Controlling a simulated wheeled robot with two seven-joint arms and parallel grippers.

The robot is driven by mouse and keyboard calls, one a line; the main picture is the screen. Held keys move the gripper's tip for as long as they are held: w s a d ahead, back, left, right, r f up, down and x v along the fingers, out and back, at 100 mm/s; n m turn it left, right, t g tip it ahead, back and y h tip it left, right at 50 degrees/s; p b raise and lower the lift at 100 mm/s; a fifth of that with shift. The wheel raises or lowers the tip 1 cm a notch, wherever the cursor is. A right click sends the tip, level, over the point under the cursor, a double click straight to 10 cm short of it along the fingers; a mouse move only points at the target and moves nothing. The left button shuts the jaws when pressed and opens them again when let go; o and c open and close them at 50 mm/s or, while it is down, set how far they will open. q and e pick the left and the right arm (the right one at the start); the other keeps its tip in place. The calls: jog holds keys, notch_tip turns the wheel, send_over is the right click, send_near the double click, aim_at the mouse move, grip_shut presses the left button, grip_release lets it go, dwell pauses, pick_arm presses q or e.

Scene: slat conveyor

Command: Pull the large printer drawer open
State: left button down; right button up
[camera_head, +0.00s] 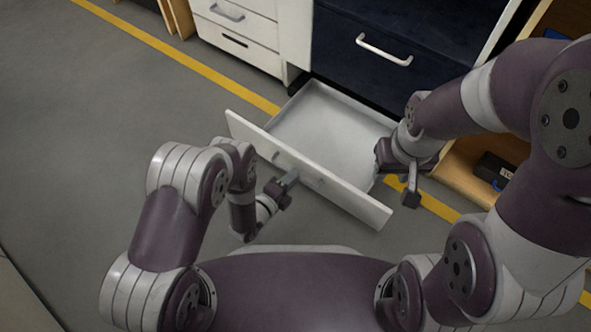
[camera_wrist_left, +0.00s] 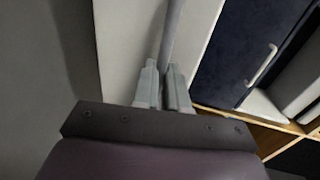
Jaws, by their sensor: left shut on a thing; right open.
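The large printer drawer (camera_head: 325,125) is a wide white drawer at floor level under the dark cabinet, standing well out and empty inside. Its white front panel (camera_head: 352,200) faces my body. The left wrist view shows the fingers (camera_wrist_left: 164,88) closed around the grey handle bar (camera_wrist_left: 171,35).
Above the drawer is a dark blue front with a white handle (camera_head: 384,49), closed. A white drawer unit (camera_head: 237,30) stands to the left. A wooden shelf (camera_head: 478,170) with a dark box (camera_head: 496,170) is at right. The grey floor on the left is clear.

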pick_arm(q)
jog(key=shift+s+a, duration=0.15)
jog(key=shift+s, duration=0.1)
jog(key=c, duration=1.2)
grip_release()
jog(key=shift+o, duration=0.2)
jog(key=shift+r, duration=0.1)
